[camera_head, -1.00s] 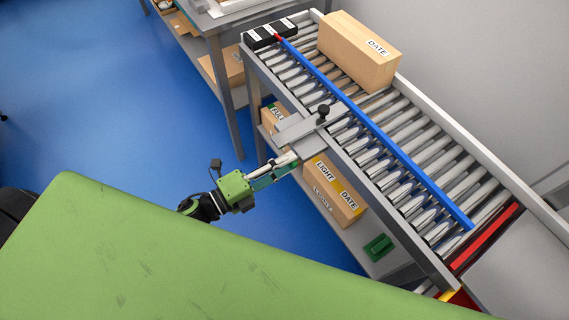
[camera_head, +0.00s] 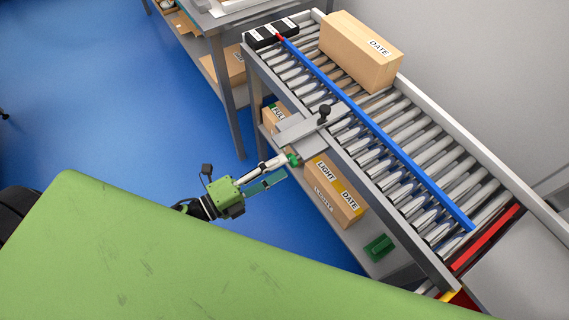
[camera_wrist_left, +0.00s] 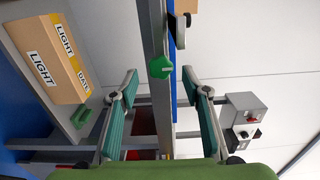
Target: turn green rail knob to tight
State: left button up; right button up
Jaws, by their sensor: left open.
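The green rail knob (camera_head: 293,160) sits at the near side of the conveyor, at the outer end of a grey bracket (camera_head: 300,130). The knob also shows in the left wrist view (camera_wrist_left: 160,67), with a pointed end. My left gripper (camera_head: 283,167) is open with its two fingers apart. In the left wrist view the knob is between and slightly beyond the fingertips, touching neither. The blue rail (camera_head: 375,128) lies along the rollers. I see no readable tight mark. My right gripper is not in view.
A cardboard box (camera_head: 358,55) stands on the rollers behind the blue rail. Labelled boxes (camera_head: 335,190) and a green part (camera_head: 379,247) are on the shelf below. A green surface (camera_head: 200,270) fills the foreground. Blue floor is clear at the left.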

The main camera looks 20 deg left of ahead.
pick_arm(q)
jog(key=v, duration=0.9)
jog(key=shift+s+a, duration=0.1)
